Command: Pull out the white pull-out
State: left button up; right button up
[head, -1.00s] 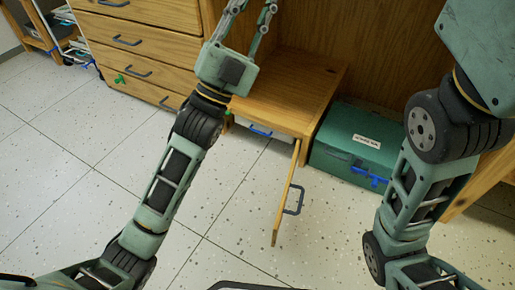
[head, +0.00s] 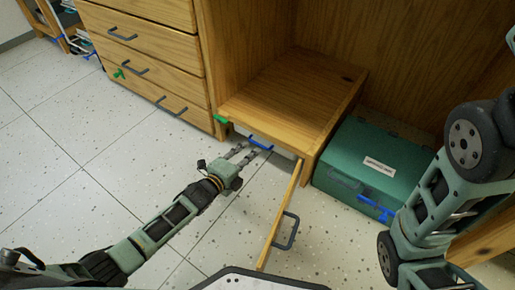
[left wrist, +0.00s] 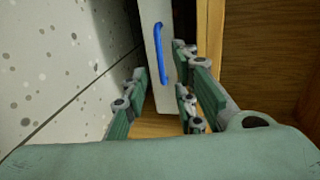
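The white pull-out (head: 284,152) sits low under the wooden shelf of the cabinet, with a blue handle (head: 260,144) on its front. My left gripper (head: 247,152) is at floor level just in front of the handle, fingers pointing at it. In the left wrist view the white front of the pull-out (left wrist: 163,98) and its upright-looking blue handle (left wrist: 159,52) show between and beyond the spread fingers (left wrist: 160,75). The left gripper is open and holds nothing; I cannot tell whether a finger touches the handle. My right gripper is out of view; only its arm shows.
An open wooden door (head: 277,222) with a dark handle stands out right of my left gripper. A green box (head: 372,160) with a blue latch is beyond it at the right. Wooden drawers (head: 150,50) stand at the left. The tiled floor (head: 70,170) at left is clear.

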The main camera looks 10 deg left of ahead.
pick_arm(q)
jog(key=b+x, duration=0.2)
jog(key=x, duration=0.3)
jog(key=shift+b, duration=0.35)
grip_shut()
